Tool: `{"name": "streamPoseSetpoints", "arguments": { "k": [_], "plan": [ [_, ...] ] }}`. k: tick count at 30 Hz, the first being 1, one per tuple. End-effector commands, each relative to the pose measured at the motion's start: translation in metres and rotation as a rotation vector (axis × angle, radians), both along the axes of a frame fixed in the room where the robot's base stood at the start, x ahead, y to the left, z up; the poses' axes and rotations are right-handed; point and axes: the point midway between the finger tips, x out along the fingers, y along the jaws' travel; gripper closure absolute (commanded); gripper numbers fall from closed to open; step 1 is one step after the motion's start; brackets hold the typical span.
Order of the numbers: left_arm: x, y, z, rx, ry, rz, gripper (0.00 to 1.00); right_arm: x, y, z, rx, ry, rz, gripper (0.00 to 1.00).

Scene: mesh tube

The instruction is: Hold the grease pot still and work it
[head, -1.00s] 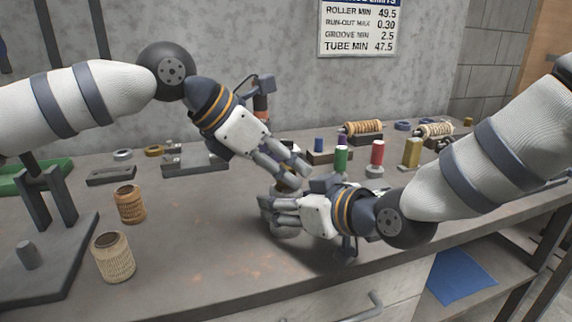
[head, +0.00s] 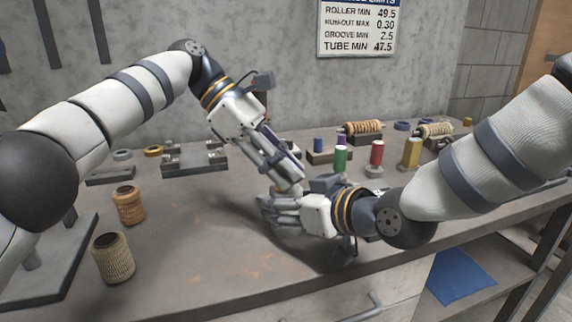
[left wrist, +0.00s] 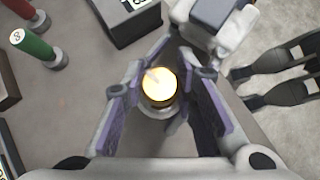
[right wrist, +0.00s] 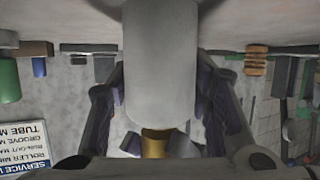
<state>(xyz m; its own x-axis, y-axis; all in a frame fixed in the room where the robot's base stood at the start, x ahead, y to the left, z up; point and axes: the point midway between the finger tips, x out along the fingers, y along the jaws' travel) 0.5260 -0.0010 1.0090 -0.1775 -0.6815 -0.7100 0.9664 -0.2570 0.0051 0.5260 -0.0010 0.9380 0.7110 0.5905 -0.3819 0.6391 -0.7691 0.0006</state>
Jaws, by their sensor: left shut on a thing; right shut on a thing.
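The grease pot is a grey cylinder (right wrist: 160,65) with a brass-coloured top (right wrist: 154,143), seen between the fingers in the right wrist view. In the left wrist view its top (left wrist: 159,87) is a bright yellow disc between the left fingers. My left gripper (head: 291,184) comes down from above and is shut on the top. My right gripper (head: 268,208) comes in level from the right and is shut on the pot's body. In the head view the grippers hide the pot.
Green (head: 340,158), red (head: 376,155) and yellow (head: 412,153) upright pieces stand right of the grippers. Two tan rollers (head: 130,205) (head: 113,258) stand at the left. Dark fixtures (head: 195,160) lie behind. The table front between the rollers and the grippers is clear.

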Motion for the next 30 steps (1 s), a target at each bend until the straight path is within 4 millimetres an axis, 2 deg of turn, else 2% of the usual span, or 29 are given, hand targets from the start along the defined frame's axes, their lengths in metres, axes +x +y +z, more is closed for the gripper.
{"name": "streamPoseSetpoints", "arguments": {
  "k": [17, 18, 21, 30],
  "plan": [
    [0.0014, 0.003, -0.0018, 0.002, -0.003, -0.023, 1.0, -0.0014, 0.0007, -0.0007, 0.0, 0.003, 0.002, 0.93],
    [0.0014, 0.003, -0.0018, 0.002, -0.003, -0.023, 0.72, -0.0014, 0.0007, -0.0007, 0.0, 0.003, 0.002, 0.93],
    [0.0011, 0.0026, -0.0017, 0.001, -0.002, -0.023, 0.53, -0.0014, 0.0007, -0.0007, 0.0, 0.003, 0.002, 0.93],
    [0.0001, 0.0014, -0.0008, -0.001, 0.0, -0.028, 0.53, -0.0011, 0.0007, -0.0007, 0.0, 0.002, 0.003, 0.93]
  ]
}}
